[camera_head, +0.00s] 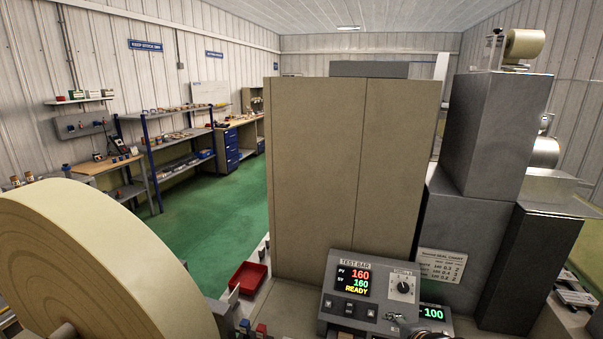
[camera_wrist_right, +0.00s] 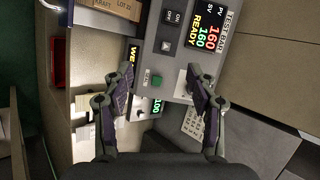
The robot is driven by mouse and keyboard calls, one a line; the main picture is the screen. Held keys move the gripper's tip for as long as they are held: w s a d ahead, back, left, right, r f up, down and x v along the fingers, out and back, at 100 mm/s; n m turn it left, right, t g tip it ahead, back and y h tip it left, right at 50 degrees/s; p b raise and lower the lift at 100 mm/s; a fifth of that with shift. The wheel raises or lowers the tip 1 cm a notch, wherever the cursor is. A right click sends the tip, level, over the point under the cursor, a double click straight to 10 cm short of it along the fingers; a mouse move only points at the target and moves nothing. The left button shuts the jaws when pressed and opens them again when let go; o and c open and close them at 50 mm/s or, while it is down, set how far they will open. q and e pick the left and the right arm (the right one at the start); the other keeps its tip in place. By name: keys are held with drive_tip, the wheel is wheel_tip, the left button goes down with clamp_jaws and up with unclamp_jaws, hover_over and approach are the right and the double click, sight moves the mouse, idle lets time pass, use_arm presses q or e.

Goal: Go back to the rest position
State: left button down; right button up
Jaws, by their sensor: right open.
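My right gripper (camera_wrist_right: 160,95) is open in the right wrist view, its two fingers apart with nothing between the tips. Beyond the fingers is the grey TEST BAR control panel (camera_wrist_right: 178,50), with its lit display and a green button (camera_wrist_right: 155,81). The same panel (camera_head: 345,310) stands at the bottom middle of the head view, reading 160, 160 and READY. A small dark part at the panel's lower right may belong to my right gripper, but I cannot tell. My left gripper is not in view.
A large cream roll (camera_head: 95,265) fills the lower left. A tall beige cabinet (camera_head: 350,170) rises behind the panel, with grey machine housings (camera_head: 500,130) to its right. A red tray (camera_head: 247,279) lies left of the panel. Green floor (camera_head: 215,220) is clear farther back.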

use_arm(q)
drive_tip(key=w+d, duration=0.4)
use_arm(e)
drive_tip(key=s+d+f+n+g+h, duration=0.1)
drive_tip(key=s+d+f+n+g, duration=0.2)
drive_tip(key=s+n, duration=0.7)
drive_tip(key=s+f+n+g+h, duration=0.25)
drive_tip(key=s+f+n, duration=0.45)
drive_tip(key=s, duration=0.6)
wheel_tip(320, 180, down, 32)
drive_tip(key=s+d+f+g+b, duration=0.1)
drive_tip(key=s+d+g+b, duration=0.15)
drive_tip(key=b, duration=0.55)
use_arm(q)
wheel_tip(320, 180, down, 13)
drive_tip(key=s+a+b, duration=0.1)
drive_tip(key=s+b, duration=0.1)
drive_tip(key=b, duration=0.3)
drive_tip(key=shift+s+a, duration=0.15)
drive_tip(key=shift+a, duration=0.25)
use_arm(e)
drive_tip(key=s+d+f, duration=0.1)
drive_tip(key=s+f, duration=1.7)
drive_tip(key=f, duration=0.2)
drive_tip(key=shift+d+n+y, duration=0.2)
drive_tip(key=shift+n+y, duration=0.1)
drive_tip(key=shift+y, duration=0.15)
